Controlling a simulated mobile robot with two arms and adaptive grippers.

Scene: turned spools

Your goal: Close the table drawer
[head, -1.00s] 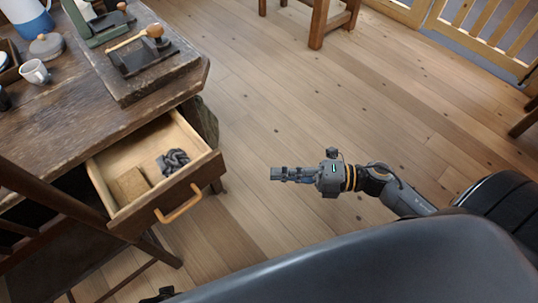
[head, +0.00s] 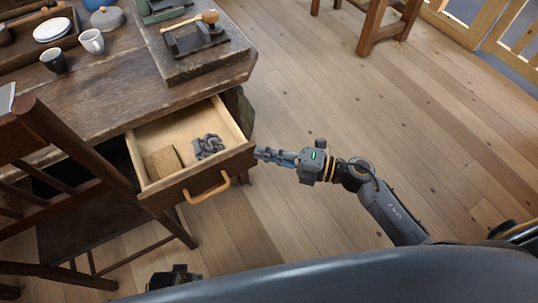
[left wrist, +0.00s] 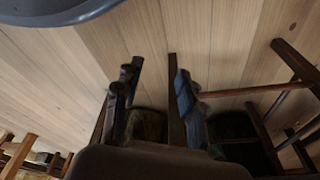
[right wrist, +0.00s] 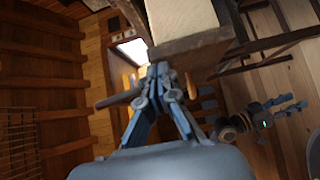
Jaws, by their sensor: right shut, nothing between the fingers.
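The table drawer (head: 205,178) stands open below the worn wooden table (head: 110,95), its orange handle (head: 207,188) on the front panel. A dark knotted bundle (head: 209,146) and a tan block (head: 163,162) lie inside. My right gripper (head: 259,153) is shut and empty, fingertips at the right end of the drawer front; whether they touch it I cannot tell. In the right wrist view its fingers (right wrist: 160,72) are together just beside the drawer front (right wrist: 192,46). My left gripper (left wrist: 155,85) is open and empty above the floor; it also shows at the bottom of the head view (head: 175,277).
A dark wooden chair (head: 85,140) stands left of the drawer, close to its front.

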